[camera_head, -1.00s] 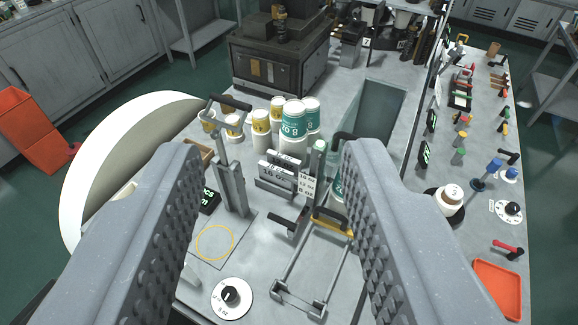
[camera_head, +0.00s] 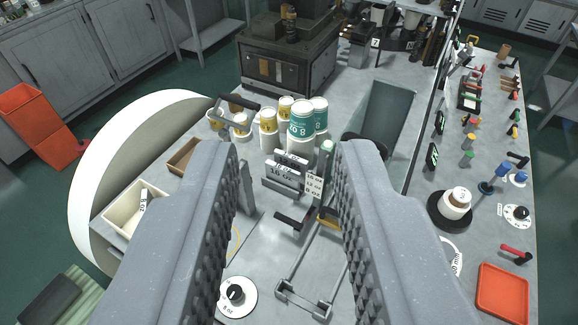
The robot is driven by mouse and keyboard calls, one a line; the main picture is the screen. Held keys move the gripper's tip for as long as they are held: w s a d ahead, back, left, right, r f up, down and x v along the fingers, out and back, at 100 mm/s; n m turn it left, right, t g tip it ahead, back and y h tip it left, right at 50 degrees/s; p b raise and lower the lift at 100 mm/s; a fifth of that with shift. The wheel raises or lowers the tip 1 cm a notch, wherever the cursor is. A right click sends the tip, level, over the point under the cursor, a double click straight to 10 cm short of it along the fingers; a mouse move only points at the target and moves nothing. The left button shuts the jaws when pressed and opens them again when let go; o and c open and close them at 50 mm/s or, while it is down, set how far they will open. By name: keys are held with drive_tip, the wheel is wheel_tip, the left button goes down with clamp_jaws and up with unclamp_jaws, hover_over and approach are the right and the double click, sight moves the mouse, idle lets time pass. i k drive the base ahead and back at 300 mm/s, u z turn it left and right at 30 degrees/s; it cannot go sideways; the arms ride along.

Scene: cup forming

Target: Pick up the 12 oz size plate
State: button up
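A small rack holds several pale size plates (camera_head: 284,175), standing one behind another in the middle of the work surface. The front plate reads 16 oz. Parts of others show behind it, and their labels are too small or covered to read, so I cannot tell which is the 12 oz plate. A white label (camera_head: 313,185) listing sizes stands at the rack's right. My gripper (camera_head: 291,160) is open and empty. Its two grey ridged fingers frame the rack from left and right, apart from the plates.
White cups with green and yellow bands (camera_head: 302,122) stand just behind the rack. A green-topped post (camera_head: 327,148) rises at its right. A cream bin (camera_head: 136,208) is at left, a dial (camera_head: 237,294) in front. A red tray (camera_head: 502,291) lies at lower right.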

sight(301, 165)
drive_tip(key=z, duration=2.7)
drive_tip(key=k, duration=1.9)
drive_tip(key=u, duration=1.7)
drive_tip(key=i, duration=0.55)
drive_tip(key=u, duration=0.05)
